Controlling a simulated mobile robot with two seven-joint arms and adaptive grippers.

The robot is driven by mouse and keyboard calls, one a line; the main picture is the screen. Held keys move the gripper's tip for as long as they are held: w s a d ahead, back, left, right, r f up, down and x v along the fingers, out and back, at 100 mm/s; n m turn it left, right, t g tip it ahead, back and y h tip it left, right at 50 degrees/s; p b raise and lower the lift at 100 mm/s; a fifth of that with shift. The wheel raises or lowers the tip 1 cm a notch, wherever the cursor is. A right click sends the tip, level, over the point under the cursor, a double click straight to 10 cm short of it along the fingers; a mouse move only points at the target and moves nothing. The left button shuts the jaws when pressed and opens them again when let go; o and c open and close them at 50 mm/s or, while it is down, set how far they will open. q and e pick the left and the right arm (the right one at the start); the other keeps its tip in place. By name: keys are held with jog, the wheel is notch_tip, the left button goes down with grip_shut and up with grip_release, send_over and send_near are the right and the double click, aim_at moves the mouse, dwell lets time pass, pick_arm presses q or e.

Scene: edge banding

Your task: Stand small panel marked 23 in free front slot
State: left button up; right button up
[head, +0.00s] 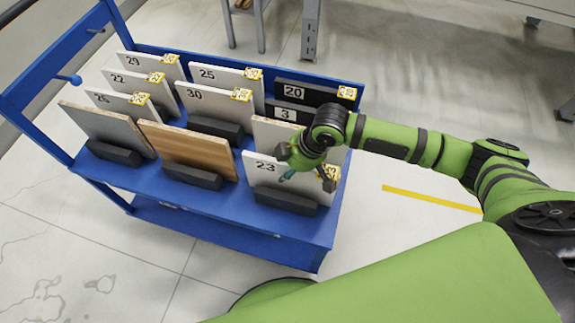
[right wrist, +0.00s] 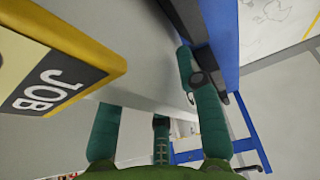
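The white small panel marked 23 (head: 270,175) stands upright at the front right of the blue cart in the head view. Its lower edge is at the black slot block (head: 285,201). My right gripper (head: 307,178) is at its upper right part, with spread fingers covering some of its face. In the right wrist view, a pale panel face (right wrist: 120,45) with a yellow-edged JOB label fills the upper left. The teal fingers of my right gripper (right wrist: 158,125) are apart close to it; whether they touch it is unclear. My left gripper is not in view.
The blue cart (head: 225,205) holds several panels in rows. A wood-coloured panel (head: 185,150) and a grey panel (head: 108,128) stand left in the front row. A pale panel (head: 270,132) stands close behind panel 23. Floor is clear right of the cart.

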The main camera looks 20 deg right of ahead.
dwell(0.3)
jog(key=p+v, duration=0.1)
jog(key=v, duration=1.1)
jog(key=shift+r, duration=0.2)
jog(key=shift+w+a, duration=0.1)
dwell(0.9)
